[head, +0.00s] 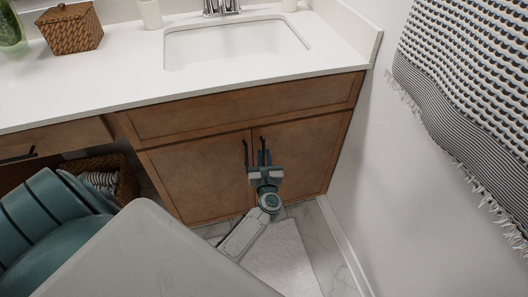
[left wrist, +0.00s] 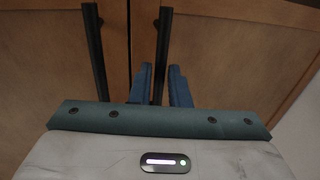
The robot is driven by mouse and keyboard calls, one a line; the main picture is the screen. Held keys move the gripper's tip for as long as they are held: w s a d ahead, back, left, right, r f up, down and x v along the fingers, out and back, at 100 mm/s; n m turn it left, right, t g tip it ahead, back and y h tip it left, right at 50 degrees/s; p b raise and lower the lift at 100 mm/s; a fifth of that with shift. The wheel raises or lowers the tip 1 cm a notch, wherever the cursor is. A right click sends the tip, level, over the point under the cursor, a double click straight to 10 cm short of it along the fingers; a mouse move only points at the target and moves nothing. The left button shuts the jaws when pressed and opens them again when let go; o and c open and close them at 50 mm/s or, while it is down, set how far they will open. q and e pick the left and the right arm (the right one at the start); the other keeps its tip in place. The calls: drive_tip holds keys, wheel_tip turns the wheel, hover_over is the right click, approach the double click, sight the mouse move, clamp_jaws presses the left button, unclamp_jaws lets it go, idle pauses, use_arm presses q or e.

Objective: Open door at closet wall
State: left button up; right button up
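The vanity cabinet under the sink has two brown wooden doors, a left door (head: 198,178) and a right door (head: 300,150). Both look shut. Each has a black vertical bar handle near the middle seam: the left handle (head: 246,153) and the right handle (left wrist: 163,40). My left gripper (head: 265,158) is in front of the right door at its handle. In the left wrist view its blue fingers (left wrist: 160,78) stand apart, one on each side of the right handle, with narrow gaps showing. Contact with the handle cannot be made out. My right gripper is out of view.
The white countertop (head: 110,83) with a sink (head: 235,45) overhangs the doors. A white wall (head: 400,170) with a hanging patterned towel (head: 470,80) stands close on the right. A wicker basket (head: 126,185) sits at left under the counter. A pale mat (head: 285,260) lies below.

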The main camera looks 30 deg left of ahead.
use_arm(q)
drive_tip(key=shift+x, duration=0.95)
drive_tip(key=shift+c, duration=0.5)
clamp_jaws()
